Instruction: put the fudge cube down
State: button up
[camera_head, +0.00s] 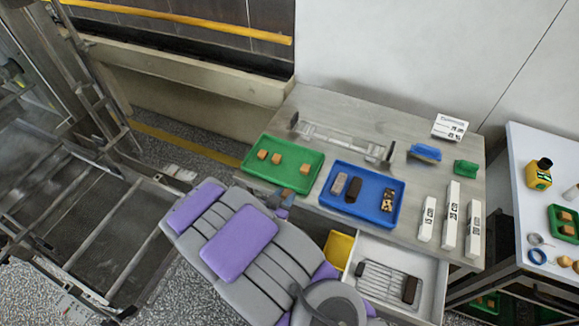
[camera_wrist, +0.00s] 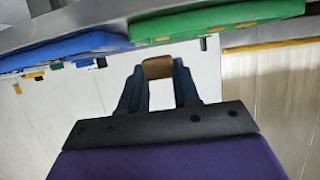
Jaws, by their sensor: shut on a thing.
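The brown fudge cube (camera_wrist: 157,68) is between the fingertips of my gripper (camera_wrist: 158,76) in the wrist view. My gripper is shut on it, with a finger on each side. In the head view, the cube (camera_head: 287,193) shows small and partly hidden at the tip of my gripper (camera_head: 285,200), by the front edge of the green tray (camera_head: 255,178). Whether it is over the tray's rim or just in front of it, I cannot tell. Several similar light brown cubes (camera_head: 276,158) sit in the green tray, which also shows in the wrist view (camera_wrist: 215,22).
A blue tray (camera_head: 337,205) with dark bars stands right of the green tray. Behind them lies a metal frame (camera_head: 340,138). White boxes (camera_head: 449,220) stand at the right. An open drawer (camera_head: 405,262) holds a wire rack. The front of the green tray has free room.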

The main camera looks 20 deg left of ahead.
jog(key=b, duration=0.1)
send_over(288, 169)
jog(key=s, duration=0.1)
jog(key=shift+d+f, duration=0.2)
jog(key=shift+f, duration=0.55)
jog(key=f, duration=0.1)
jog(key=w+f, duration=0.1)
jog(key=shift+a+f, duration=0.1)
jog(key=shift+f, duration=0.45)
jog(key=shift+f, duration=0.1)
jog(key=o, duration=0.8)
jog(key=shift+f+b, duration=0.2)
jog(key=shift+b, duration=0.55)
jog(key=p+v, duration=0.3)
jog(key=v, duration=1.4)
jog(key=shift+s+a+r, duration=0.1)
jog(key=shift+s+r, duration=0.1)
jog(key=shift+r, duration=0.05)
